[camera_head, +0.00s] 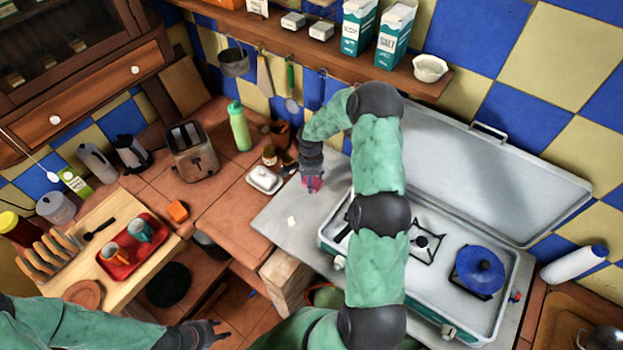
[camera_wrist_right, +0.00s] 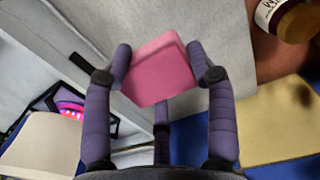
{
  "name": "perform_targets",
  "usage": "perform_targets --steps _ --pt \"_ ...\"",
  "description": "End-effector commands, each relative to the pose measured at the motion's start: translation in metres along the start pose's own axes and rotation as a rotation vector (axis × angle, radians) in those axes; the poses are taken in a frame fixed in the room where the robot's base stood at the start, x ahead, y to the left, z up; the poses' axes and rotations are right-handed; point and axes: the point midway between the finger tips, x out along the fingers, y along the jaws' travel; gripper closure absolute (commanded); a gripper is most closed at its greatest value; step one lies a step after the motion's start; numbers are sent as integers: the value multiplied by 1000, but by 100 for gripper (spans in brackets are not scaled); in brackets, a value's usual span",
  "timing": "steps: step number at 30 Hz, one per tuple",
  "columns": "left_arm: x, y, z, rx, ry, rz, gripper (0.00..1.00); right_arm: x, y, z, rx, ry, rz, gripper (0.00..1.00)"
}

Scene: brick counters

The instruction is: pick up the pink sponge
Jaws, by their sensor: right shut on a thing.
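The pink sponge (camera_wrist_right: 158,75) is between the fingers of my right gripper (camera_wrist_right: 160,62), which is shut on it, in the right wrist view. In the head view my right gripper (camera_head: 311,165) points down over the grey counter section left of the stove, and a bit of the sponge (camera_head: 314,184) shows below its fingers. I cannot tell whether the sponge still touches the surface. My left gripper (camera_head: 212,333) is at the bottom of the head view, apart from the counters, with its fingers spread and nothing between them.
A small white piece (camera_head: 291,221) lies on the grey surface. A shelf (camera_head: 330,62) runs above.

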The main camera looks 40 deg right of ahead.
Motion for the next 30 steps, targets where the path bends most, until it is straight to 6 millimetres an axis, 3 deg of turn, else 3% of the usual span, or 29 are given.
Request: perform_targets --steps 6,15,30 --pt "8 -3 0 0 0 0 60 -13 18 29 -2 -1 0 65" --pt "14 -5 0 0 0 0 60 -28 34 57 -2 0 -1 65" --pt "16 -6 0 0 0 0 60 -34 41 67 1 -1 0 65"
